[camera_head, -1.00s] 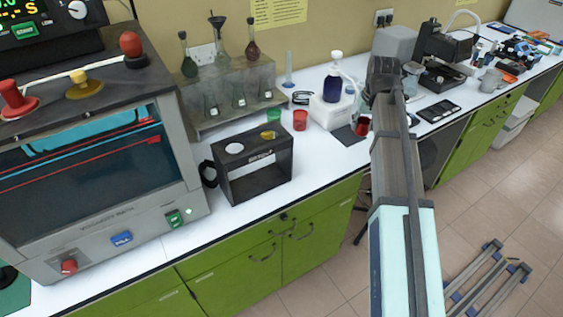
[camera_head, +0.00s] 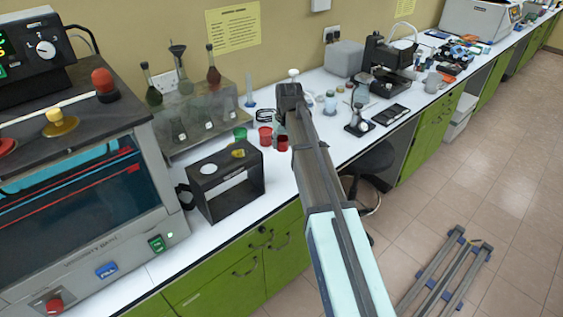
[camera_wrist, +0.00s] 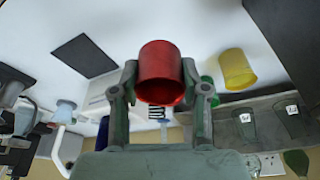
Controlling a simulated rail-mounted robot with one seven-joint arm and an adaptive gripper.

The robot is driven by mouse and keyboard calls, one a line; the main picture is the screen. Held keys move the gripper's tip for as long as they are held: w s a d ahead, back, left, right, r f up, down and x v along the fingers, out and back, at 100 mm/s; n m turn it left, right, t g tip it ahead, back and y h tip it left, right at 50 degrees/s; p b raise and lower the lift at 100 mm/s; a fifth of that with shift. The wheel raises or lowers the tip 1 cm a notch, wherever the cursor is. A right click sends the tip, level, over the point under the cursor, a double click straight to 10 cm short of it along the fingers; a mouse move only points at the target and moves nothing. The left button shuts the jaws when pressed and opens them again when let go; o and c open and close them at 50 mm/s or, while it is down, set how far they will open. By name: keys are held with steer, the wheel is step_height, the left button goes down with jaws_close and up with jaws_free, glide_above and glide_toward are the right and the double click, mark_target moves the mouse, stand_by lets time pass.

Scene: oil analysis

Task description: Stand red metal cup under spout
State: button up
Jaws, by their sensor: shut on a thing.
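The red metal cup (camera_wrist: 160,75) fills the space between the two fingers of my gripper (camera_wrist: 159,82) in the wrist view, with a finger on each side. In the head view the dark red cup (camera_head: 282,143) shows just left of my arm, at the front part of the bench. My fingertips are hidden behind the arm there. A dark square mat (camera_wrist: 85,57) lies left of the held cup in the wrist view.
A green cup (camera_head: 240,134) and a lighter red cup (camera_head: 265,136) stand left of the held cup. A black box (camera_head: 228,182) and a glassware rack (camera_head: 197,120) are further left.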

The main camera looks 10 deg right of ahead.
mark_target(284, 151)
step_height(284, 151, down, 11)
steer(key=shift+r+p, duration=0.2)
steer(key=shift+p, duration=0.95)
steer(key=shift+f, duration=0.2)
steer(key=o, duration=1.3)
steer(key=shift+c, duration=0.2)
steer(key=shift+r, duration=0.1)
steer(key=b+v, duration=0.2)
steer(key=v, duration=0.9)
steer(key=shift+r+b, duration=0.25)
steer(key=shift+b, duration=0.15)
steer(key=shift+o, duration=0.5)
steer(key=shift+s+r, duration=0.1)
steer(key=shift+r, duration=0.25)
